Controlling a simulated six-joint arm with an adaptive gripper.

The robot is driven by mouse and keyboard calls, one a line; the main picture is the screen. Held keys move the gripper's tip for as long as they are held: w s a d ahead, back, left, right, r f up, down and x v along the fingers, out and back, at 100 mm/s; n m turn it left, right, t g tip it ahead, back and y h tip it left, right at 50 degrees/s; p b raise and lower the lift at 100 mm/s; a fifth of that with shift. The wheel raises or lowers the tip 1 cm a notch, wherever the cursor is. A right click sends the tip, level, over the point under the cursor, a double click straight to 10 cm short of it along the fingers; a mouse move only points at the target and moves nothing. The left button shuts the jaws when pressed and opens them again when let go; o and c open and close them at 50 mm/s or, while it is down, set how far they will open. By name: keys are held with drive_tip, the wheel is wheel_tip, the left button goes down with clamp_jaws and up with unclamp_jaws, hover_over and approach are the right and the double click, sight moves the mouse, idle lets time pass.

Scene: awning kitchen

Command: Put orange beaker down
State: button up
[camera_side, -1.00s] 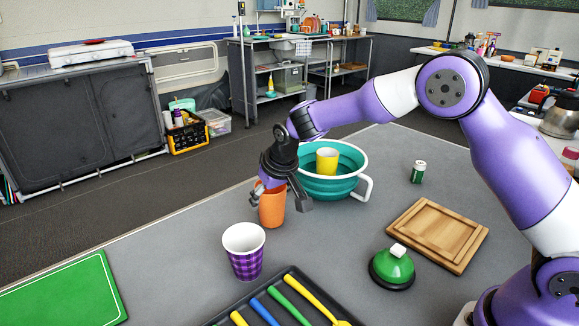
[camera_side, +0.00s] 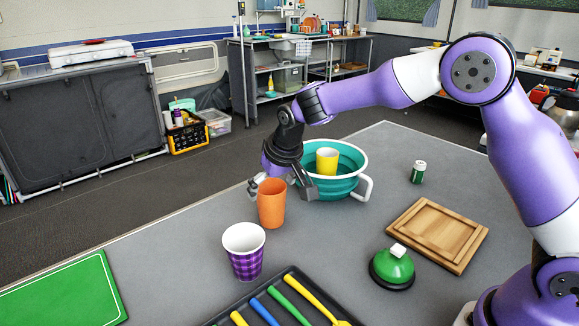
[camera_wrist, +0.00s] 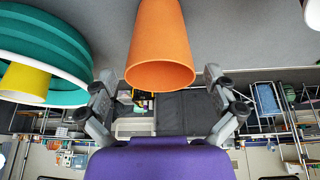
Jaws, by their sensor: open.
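The orange beaker (camera_side: 271,204) stands upright on the grey table, behind the purple checked cup (camera_side: 244,252) and left of the teal colander (camera_side: 332,186). My gripper (camera_side: 283,190) is open, just behind the beaker at about its upper height, with nothing held. In the wrist view the beaker (camera_wrist: 160,45) shows ahead of and between the spread fingers of my gripper (camera_wrist: 162,88), with a gap to each finger. The beaker looks empty, though its inside shows only in part.
A yellow cup (camera_side: 327,160) sits in the colander, close to my gripper's right finger. A dark tray (camera_side: 262,302) with coloured utensils, a green bell (camera_side: 392,267), a wooden board (camera_side: 436,234) and a green can (camera_side: 418,172) are on the table. A green mat (camera_side: 62,291) lies at the left.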

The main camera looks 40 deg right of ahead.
drive_tip(key=s+d+r, duration=0.3)
drive_tip(key=s+r, duration=0.9)
drive_tip(key=s+d+f+n+t, duration=0.1)
drive_tip(key=s+f, duration=0.1)
drive_tip(key=s, duration=1.1)
drive_tip(key=shift+d+y, duration=0.3)
drive_tip(key=shift+w, duration=0.1)
